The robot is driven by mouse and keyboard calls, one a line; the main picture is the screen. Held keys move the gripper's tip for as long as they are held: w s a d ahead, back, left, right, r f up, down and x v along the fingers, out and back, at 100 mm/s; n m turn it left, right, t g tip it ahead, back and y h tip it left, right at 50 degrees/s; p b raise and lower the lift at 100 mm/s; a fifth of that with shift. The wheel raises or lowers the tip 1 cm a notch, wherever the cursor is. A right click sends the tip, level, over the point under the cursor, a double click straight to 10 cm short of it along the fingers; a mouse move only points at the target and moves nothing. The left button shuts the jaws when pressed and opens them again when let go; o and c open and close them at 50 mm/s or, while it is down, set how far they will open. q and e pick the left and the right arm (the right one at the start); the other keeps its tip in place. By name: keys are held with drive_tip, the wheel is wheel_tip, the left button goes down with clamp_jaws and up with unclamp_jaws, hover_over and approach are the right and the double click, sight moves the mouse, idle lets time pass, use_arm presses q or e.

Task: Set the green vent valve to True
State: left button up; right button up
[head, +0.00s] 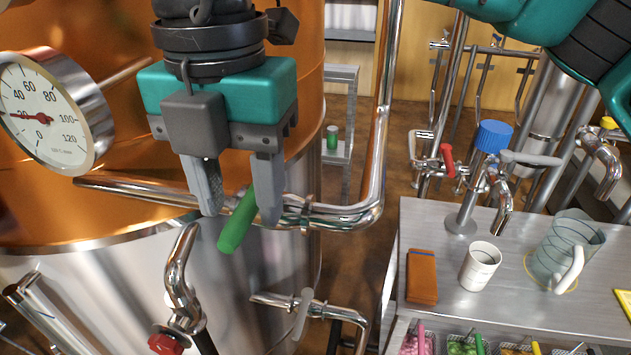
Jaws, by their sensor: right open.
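The green vent valve lever (235,228) slants down and left from a polished pipe fitting in front of the copper tank. My right gripper (241,214) points down over it with its two fingers apart. In the picture the lever shows in the gap between the fingertips, its upper part partly covered by one finger. I cannot tell whether a finger touches it. My left gripper is not in view.
A round dial gauge (45,112) sits at the left. A chrome pipe (345,215) bends up just right of the lever. Below are a red-knobbed pipe (165,344) and a grey-handled valve (303,314). A counter (480,325) with a cup (480,267) and pitcher (562,250) stands right.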

drive_tip(key=shift+f+b, duration=1.3)
drive_tip(key=shift+f, duration=0.1)
